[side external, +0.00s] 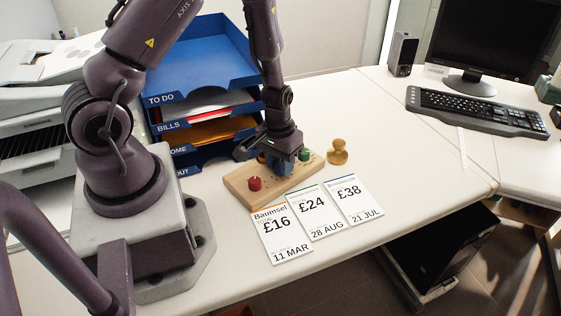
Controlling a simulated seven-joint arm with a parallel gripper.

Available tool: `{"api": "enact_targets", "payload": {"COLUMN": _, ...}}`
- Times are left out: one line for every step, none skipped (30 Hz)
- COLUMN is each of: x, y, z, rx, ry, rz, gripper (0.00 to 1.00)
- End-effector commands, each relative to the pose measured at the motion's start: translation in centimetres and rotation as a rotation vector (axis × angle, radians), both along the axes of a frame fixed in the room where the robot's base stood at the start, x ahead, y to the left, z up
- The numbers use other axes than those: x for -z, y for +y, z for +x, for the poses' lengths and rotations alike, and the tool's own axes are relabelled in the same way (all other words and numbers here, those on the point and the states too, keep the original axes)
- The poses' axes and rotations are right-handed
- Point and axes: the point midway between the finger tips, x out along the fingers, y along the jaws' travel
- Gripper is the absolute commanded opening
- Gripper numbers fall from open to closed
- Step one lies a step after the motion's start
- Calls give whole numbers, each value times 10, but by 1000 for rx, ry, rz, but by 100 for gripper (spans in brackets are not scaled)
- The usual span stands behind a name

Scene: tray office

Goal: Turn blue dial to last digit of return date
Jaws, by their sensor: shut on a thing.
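A wooden board (239,191) lies on the white desk and carries several coloured dials. A red dial (254,184) is at its left end and a green dial (304,155) near its right end. The blue dial (284,168) is between them. My gripper (284,156) points down and is shut on the blue dial, hiding its upper part. The small print on the cards and the dial's setting are too small to read.
A yellow-brown knobbed object (338,152) stands right of the board. Blue stacked trays (204,58) with papers are behind it. A printer (30,120) is at left. A keyboard (478,110), monitor (480,40) and speaker (403,54) are at right.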

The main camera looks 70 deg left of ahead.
Motion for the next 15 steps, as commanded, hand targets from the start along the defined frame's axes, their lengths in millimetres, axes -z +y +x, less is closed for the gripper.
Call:
{"api": "enact_targets", "payload": {"x": 0, "y": 0, "z": 0, "rx": -35, "ry": 1, "rz": 0, "gripper": 7}}
{"api": "enact_targets", "payload": {"x": 0, "y": 0, "z": 0, "rx": -56, "ry": 0, "rz": 0, "gripper": 7}}
{"api": "enact_targets", "payload": {"x": 0, "y": 0, "z": 0, "rx": -81, "ry": 0, "rz": 0, "gripper": 7}}
{"api": "enact_targets", "payload": {"x": 0, "y": 0, "z": 0, "rx": -100, "ry": 0, "rz": 0, "gripper": 7}}
{"api": "enact_targets", "payload": {"x": 0, "y": 0, "z": 0, "rx": -117, "ry": 0, "rz": 0, "gripper": 7}}
{"api": "enact_targets", "payload": {"x": 0, "y": 0, "z": 0, "rx": -139, "ry": -1, "rz": -1, "gripper": 7}}
{"api": "enact_targets", "payload": {"x": 0, "y": 0, "z": 0, "rx": -154, "ry": -1, "rz": -1, "gripper": 7}}
{"api": "enact_targets", "payload": {"x": 0, "y": 0, "z": 0, "rx": -167, "ry": -1, "rz": 0, "gripper": 7}}
{"api": "enact_targets", "payload": {"x": 0, "y": 0, "z": 0, "rx": -183, "ry": -1, "rz": 0, "gripper": 7}}
{"api": "enact_targets", "payload": {"x": 0, "y": 0, "z": 0, "rx": -194, "ry": -1, "rz": -1, "gripper": 7}}
{"api": "enact_targets", "payload": {"x": 0, "y": 0, "z": 0, "rx": -203, "ry": -1, "rz": 0, "gripper": 7}}
{"api": "enact_targets", "payload": {"x": 0, "y": 0, "z": 0, "rx": -215, "ry": -2, "rz": 0, "gripper": 7}}
{"api": "enact_targets", "payload": {"x": 0, "y": 0, "z": 0, "rx": -223, "ry": -1, "rz": 0, "gripper": 7}}
{"api": "enact_targets", "payload": {"x": 0, "y": 0, "z": 0, "rx": -230, "ry": -2, "rz": 0, "gripper": 7}}
{"api": "enact_targets", "payload": {"x": 0, "y": 0, "z": 0, "rx": -237, "ry": -2, "rz": 0, "gripper": 7}}
